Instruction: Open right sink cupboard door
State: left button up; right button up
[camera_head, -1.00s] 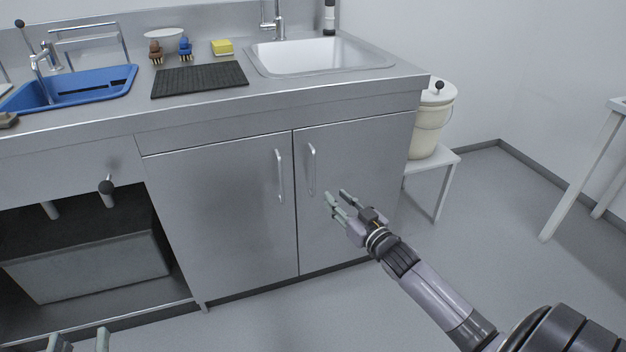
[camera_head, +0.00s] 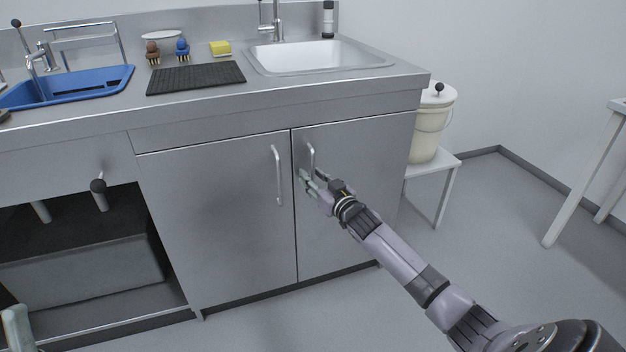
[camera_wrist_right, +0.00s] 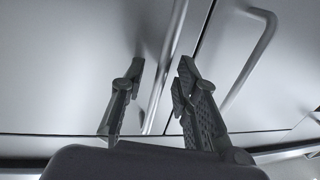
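The right sink cupboard door (camera_head: 355,215) is grey metal and closed flush beside the left door (camera_head: 215,220). Its upright bar handle (camera_head: 311,157) is near the gap between the doors. My right gripper (camera_head: 308,177) is at the lower part of this handle and hides its lower end. In the right wrist view, the open fingers (camera_wrist_right: 161,68) stand on either side of a bar (camera_wrist_right: 171,50), with space between them; contact cannot be told. The left door's handle (camera_wrist_right: 247,62) shows to the right there. Of my left gripper, only one finger (camera_head: 18,328) shows at the bottom left.
The counter above holds a sink (camera_head: 318,57), a black mat (camera_head: 197,78) and a blue basin (camera_head: 75,88). An open bay (camera_head: 85,245) is left of the cupboard. A white bucket (camera_head: 430,125) on a stool stands right. Floor before the doors is clear.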

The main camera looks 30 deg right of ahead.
jog(key=shift+w, duration=0.2)
jog(key=shift+c, duration=0.4)
grip_shut()
dwell(0.5)
